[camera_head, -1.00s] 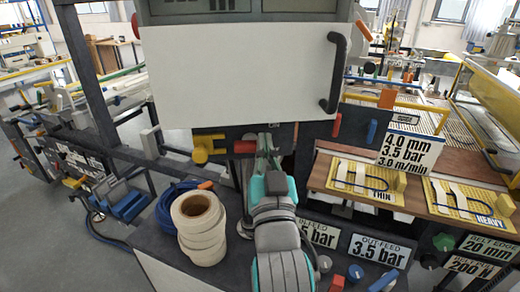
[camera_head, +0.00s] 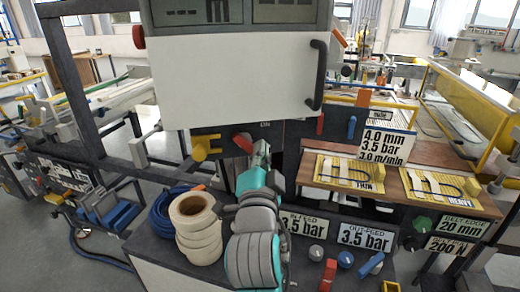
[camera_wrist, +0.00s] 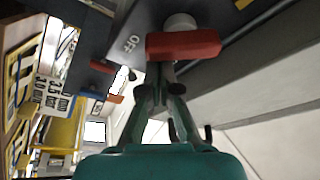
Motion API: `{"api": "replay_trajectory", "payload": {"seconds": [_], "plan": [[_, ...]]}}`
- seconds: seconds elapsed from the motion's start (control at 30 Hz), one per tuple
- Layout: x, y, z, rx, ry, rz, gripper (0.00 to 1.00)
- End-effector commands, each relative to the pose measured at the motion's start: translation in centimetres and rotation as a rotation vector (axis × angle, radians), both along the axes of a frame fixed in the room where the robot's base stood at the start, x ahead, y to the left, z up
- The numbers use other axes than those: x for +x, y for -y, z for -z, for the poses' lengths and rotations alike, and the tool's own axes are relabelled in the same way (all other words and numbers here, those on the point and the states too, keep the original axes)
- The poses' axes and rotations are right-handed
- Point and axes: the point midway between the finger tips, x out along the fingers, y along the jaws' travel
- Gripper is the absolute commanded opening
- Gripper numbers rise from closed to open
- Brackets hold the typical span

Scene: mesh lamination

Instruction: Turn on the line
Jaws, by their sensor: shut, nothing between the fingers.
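The line's red switch handle (camera_head: 243,143) is on the dark panel below the white guard, to the left of an "ON" mark (camera_head: 265,124). In the head view it slants down to the right. In the wrist view the red handle (camera_wrist: 184,44) lies across the picture beside a round grey knob (camera_wrist: 181,22). My gripper (camera_head: 262,150) is shut and empty, with its tips close to the handle's right end. In the wrist view the tips of my gripper (camera_wrist: 160,82) appear just below the handle; I cannot tell whether they touch it.
A white guard (camera_head: 235,80) with a dark handle (camera_head: 318,75) hangs above. Tape rolls (camera_head: 193,212) and a blue hose (camera_head: 170,208) lie on the dark bench. Labelled sample boards (camera_head: 350,173) are at right.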

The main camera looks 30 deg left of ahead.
Motion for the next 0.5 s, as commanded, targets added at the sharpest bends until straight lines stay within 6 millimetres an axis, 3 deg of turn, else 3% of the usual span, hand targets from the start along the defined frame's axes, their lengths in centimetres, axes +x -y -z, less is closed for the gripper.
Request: {"api": "replay_trajectory", "payload": {"seconds": [0.5], "plan": [[-0.45, -0.46, 1.04, 0.342, -0.323, -0.003, 0.00]]}}
